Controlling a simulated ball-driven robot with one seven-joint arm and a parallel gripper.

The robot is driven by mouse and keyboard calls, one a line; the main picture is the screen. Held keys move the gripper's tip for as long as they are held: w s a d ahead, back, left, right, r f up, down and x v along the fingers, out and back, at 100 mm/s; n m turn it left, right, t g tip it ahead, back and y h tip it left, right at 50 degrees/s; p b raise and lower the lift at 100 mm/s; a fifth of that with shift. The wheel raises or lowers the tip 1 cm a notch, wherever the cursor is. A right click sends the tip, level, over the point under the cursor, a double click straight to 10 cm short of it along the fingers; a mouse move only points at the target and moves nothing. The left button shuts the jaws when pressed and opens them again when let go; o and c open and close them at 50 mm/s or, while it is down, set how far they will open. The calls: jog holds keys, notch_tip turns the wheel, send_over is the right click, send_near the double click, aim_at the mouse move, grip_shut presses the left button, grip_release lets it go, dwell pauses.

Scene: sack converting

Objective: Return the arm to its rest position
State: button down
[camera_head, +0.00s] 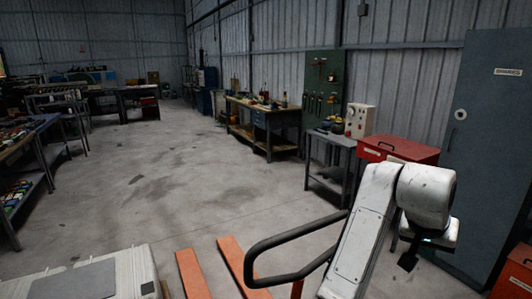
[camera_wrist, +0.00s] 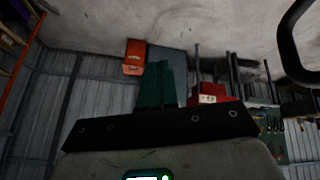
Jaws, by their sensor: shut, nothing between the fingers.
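My arm, white and jointed, rises at the lower right of the head view and bends over at its top. My gripper (camera_head: 408,261) hangs from its end, small and dark, pointing down. Its fingers are shut and nothing shows between them. It is in front of the grey cabinet and apart from it.
A black looped handle (camera_head: 262,247) stands close left of my arm, beside orange forks (camera_head: 193,275). A red chest (camera_head: 399,150) and a tall grey cabinet (camera_head: 490,150) are at right. A pale box (camera_head: 140,262) is at lower left. The middle floor is clear.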

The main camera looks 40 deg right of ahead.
jog(key=w+a+f+n+t+b, duration=0.1)
jog(key=w+a+f+n+t, duration=0.15)
jog(key=a+f+n, duration=0.5)
jog(key=w+a+f+n+t+b, duration=0.1)
jog(key=w+a+f+n, duration=0.25)
jog(key=f, duration=0.75)
jog(key=s+a+f+n+g+y, duration=0.1)
jog(key=s+a+f+n+y, duration=0.1)
jog(key=a+f, duration=0.5)
jog(key=s+a+f+n+y+b, duration=0.1)
jog(key=s+a+f+n+y, duration=0.1)
jog(key=s+a+f+y, duration=0.2)
jog(key=s+a+f, duration=0.3)
jog(key=a, duration=0.4)
jog(key=shift+s+a+f+g, duration=0.15)
jog(key=shift+s+a+g, duration=0.1)
jog(key=shift+g, duration=0.1)
